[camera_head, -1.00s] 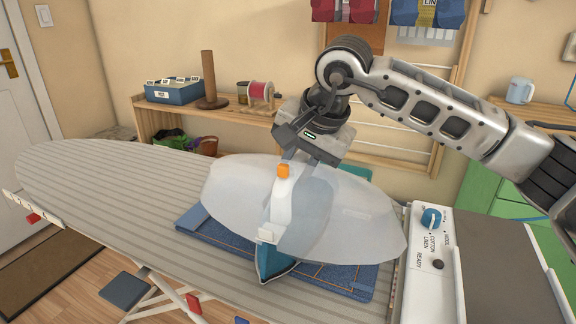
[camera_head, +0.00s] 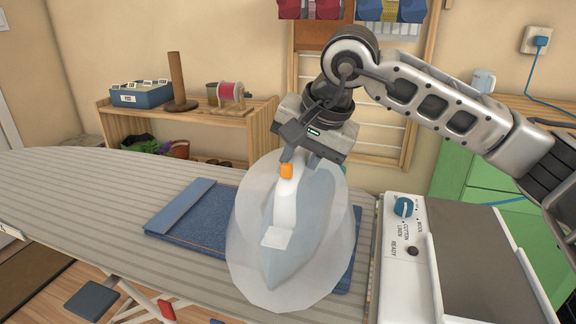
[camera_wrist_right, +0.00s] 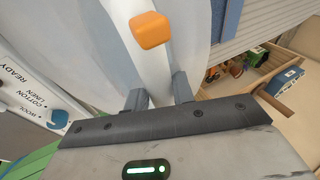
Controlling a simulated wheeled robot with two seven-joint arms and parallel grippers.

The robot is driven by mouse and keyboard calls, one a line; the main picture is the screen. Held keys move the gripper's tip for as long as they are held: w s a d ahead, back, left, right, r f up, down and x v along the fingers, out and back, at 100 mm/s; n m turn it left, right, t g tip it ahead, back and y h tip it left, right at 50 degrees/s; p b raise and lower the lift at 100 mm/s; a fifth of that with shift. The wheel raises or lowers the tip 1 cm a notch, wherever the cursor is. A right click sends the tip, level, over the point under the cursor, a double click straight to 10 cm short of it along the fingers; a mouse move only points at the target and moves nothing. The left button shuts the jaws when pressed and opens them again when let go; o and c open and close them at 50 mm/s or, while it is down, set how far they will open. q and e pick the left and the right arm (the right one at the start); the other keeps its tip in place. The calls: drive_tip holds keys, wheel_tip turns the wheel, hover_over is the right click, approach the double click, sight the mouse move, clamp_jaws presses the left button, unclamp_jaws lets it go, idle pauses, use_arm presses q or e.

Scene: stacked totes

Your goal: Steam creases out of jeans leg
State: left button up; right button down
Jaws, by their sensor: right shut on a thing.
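My right gripper (camera_head: 288,158) is shut on the white handle of the steam iron (camera_head: 285,205), which has an orange button on top. The iron is over the right part of the blue jeans leg (camera_head: 200,228), which lies flat across the ironing board (camera_head: 90,196). A pale translucent steam cloud (camera_head: 330,250) surrounds the iron and hides its sole, so I cannot tell if it touches the denim. In the right wrist view the gripper fingers (camera_wrist_right: 160,92) are at the handle, below the orange button. My left gripper is not in view.
The iron's station with a blue dial (camera_head: 404,207) stands right of the jeans. A wooden shelf (camera_head: 190,118) with a blue box (camera_head: 141,95) and a red spool (camera_head: 230,90) is behind the board. The board's left part is clear.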

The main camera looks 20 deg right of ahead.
drive_tip(key=shift+s+d+b, duration=0.3)
drive_tip(key=shift+s+d, duration=0.25)
drive_tip(key=shift+d, duration=0.2)
drive_tip(key=shift+s+d+b, duration=0.3)
drive_tip(key=shift+s+d, duration=0.25)
drive_tip(key=shift+d, duration=0.15)
drive_tip(key=shift+s+d, duration=0.65)
drive_tip(key=shift+d, duration=0.2)
drive_tip(key=shift+r, duration=0.2)
wheel_tip(320, 180, up, 6)
drive_tip(key=p, duration=0.4)
wheel_tip(320, 180, up, 3)
drive_tip(key=p, duration=0.2)
drive_tip(key=shift+p, duration=0.3)
